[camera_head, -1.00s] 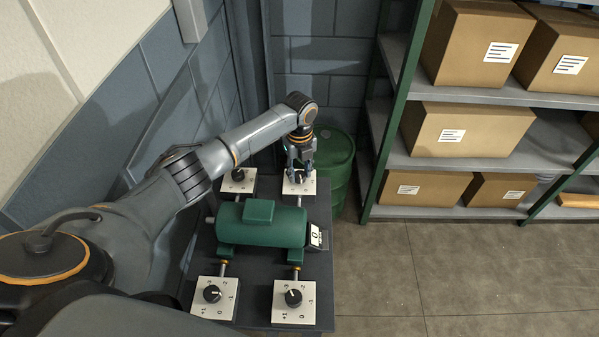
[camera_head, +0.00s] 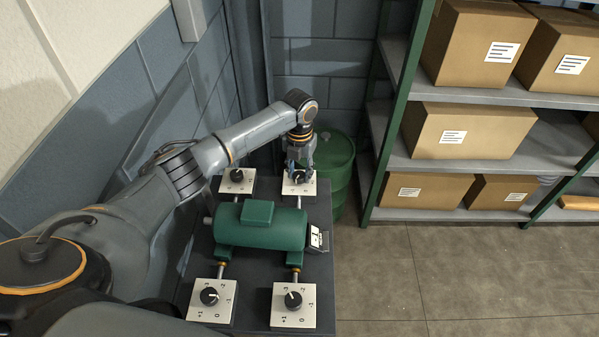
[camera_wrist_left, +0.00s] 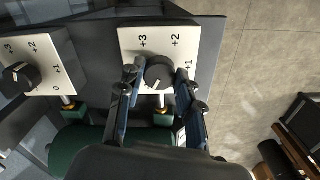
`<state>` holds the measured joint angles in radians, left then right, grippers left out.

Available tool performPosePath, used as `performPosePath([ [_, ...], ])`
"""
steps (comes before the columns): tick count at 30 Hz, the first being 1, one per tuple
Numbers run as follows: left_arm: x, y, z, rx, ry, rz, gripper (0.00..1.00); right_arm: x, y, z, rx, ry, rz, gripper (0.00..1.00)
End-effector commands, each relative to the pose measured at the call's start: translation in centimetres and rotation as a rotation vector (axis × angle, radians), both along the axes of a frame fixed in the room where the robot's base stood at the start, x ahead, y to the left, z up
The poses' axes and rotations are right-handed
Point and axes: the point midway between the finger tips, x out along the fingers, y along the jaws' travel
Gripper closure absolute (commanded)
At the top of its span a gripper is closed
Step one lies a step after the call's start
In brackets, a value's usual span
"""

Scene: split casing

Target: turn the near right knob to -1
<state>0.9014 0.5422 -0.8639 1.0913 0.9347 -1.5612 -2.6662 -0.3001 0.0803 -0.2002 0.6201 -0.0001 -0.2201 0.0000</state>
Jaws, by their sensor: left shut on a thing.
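The near right knob (camera_head: 293,299) is a black dial on a white plate (camera_head: 306,319) at the front right corner of the dark bench. Its plate carries printed numbers around the dial, and no gripper touches it. My left gripper (camera_head: 300,168) is at the far right knob (camera_wrist_left: 158,72), shut on that black dial with one finger on each side. In the left wrist view, +3, +2 and +1 show on the far right plate (camera_wrist_left: 130,43), and the dial's pale mark points down-left. My right gripper is not in view.
A green motor-like casing (camera_head: 262,228) lies between the knobs, with a small display (camera_head: 317,238) on its right. A far left knob (camera_head: 237,175) and a near left knob (camera_head: 209,296) stand on the left side. A green barrel (camera_head: 338,165) stands behind; a shelf with boxes is right.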

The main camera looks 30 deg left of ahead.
Motion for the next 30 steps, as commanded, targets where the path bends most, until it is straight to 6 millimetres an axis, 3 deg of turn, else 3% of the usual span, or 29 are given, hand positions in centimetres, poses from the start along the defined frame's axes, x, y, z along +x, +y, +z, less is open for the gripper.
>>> performPosePath([
  [20,0.00,-0.01,0.00,0.000,0.000,-0.063,0.96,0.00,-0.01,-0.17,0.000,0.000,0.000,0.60],
  [21,0.00,-0.01,0.00,0.000,0.000,-0.062,0.59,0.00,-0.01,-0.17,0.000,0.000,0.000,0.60],
  [23,0.00,-0.01,0.00,0.000,0.000,-0.062,0.47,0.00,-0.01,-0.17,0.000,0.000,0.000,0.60],
  [24,0.00,-0.01,0.00,0.000,0.000,-0.062,0.42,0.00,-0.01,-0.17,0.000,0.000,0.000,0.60],
  [30,0.00,-0.01,0.00,0.000,0.000,-0.061,0.42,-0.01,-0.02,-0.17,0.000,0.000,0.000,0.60],
])
